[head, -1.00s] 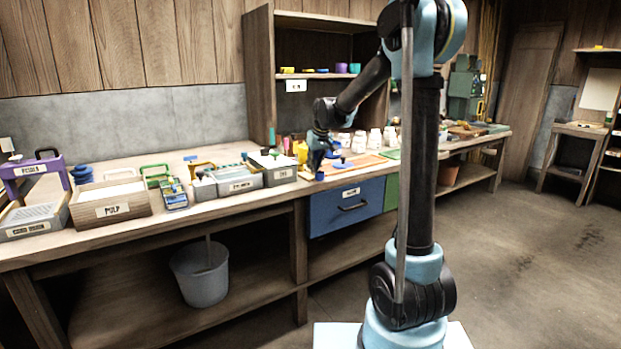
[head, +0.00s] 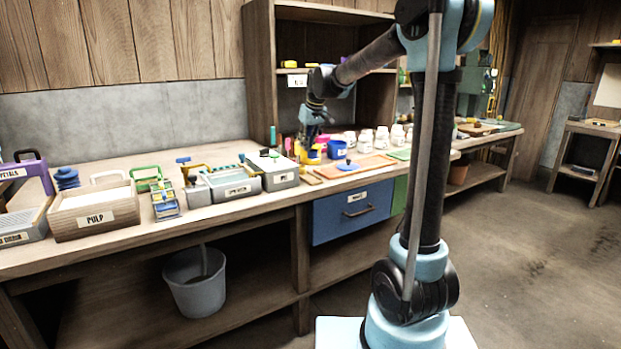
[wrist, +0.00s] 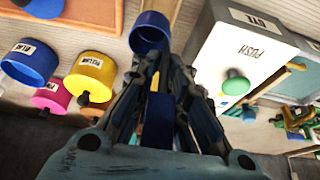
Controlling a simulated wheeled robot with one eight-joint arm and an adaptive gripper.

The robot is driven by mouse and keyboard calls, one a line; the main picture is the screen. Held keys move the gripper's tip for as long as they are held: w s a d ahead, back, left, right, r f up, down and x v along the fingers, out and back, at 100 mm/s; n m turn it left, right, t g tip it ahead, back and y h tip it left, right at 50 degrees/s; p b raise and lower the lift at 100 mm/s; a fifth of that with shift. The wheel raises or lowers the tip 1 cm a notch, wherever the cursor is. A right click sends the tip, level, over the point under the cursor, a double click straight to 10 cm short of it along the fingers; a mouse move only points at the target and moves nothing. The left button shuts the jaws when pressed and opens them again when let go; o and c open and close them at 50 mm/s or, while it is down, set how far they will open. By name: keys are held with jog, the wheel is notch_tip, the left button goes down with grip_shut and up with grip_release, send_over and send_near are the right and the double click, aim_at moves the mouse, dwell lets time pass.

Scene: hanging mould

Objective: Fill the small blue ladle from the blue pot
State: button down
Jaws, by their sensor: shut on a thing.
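My gripper (wrist: 158,85) is shut on the small blue ladle (wrist: 150,32). The ladle's round blue cup stands out beyond the fingertips in the wrist view, and its handle lies between the fingers. I cannot tell whether the cup holds anything. The blue pot (wrist: 28,62), open at the top with a white label, stands at the left of the wrist view, apart from the ladle. In the head view the blue pot (head: 337,149) is just right of my gripper (head: 308,138), which is above the bench near the yellow pot. The ladle is not clear there.
A yellow pot (wrist: 90,76) and a pink pot (wrist: 50,97) stand beside the blue pot.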

jog(key=shift+f, duration=4.4)
jog(key=shift+f, duration=0.15)
jog(key=c, duration=1.6)
grip_release()
jog(key=shift+o, duration=0.2)
jog(key=v, duration=1.7)
jog(key=shift+a+r, duration=0.25)
